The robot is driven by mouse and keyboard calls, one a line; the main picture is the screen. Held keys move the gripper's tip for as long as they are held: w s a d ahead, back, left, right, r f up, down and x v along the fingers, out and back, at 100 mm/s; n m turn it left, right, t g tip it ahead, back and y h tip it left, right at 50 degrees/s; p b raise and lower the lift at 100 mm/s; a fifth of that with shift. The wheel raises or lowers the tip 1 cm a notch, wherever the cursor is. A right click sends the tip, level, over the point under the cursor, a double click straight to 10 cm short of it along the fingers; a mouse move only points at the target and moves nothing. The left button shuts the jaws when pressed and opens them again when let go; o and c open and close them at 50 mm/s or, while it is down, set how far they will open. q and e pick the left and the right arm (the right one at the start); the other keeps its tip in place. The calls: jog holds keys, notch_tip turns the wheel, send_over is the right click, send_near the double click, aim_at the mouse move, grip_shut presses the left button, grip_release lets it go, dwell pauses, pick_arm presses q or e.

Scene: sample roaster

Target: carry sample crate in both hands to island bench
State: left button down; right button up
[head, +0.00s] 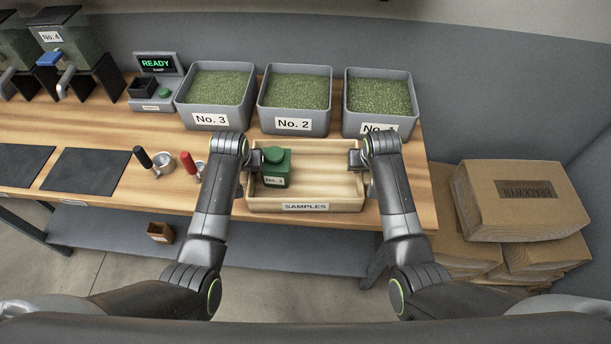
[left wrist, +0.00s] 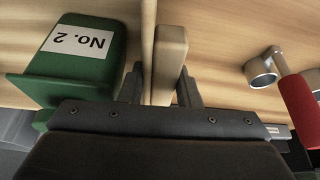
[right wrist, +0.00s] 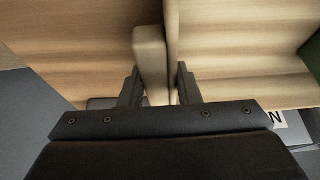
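The sample crate (head: 318,204) is a shallow light-wood tray with a SAMPLES label, resting level at the front edge of the wooden bench. One green canister (head: 276,168) stands in its left part; its label reads No. 2 in the left wrist view (left wrist: 75,60). My left gripper (head: 258,160) is shut on the crate's left end wall (left wrist: 168,60), one finger on each side. My right gripper (head: 354,159) is shut on the right end wall (right wrist: 150,60) the same way. The island bench is not in view.
Grey bins of green beans, No. 3 (head: 216,98), No. 2 (head: 295,100) and a third (head: 378,102), stand behind the crate. Red-handled (head: 189,166) and black-handled (head: 143,157) scoops lie left. Stacked cartons (head: 520,200) stand on the right. A small brown box (head: 160,232) sits below the bench.

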grip_shut()
pick_arm(q)
jog(key=shift+r, duration=0.15)
pick_arm(e)
jog(key=shift+r, duration=0.15)
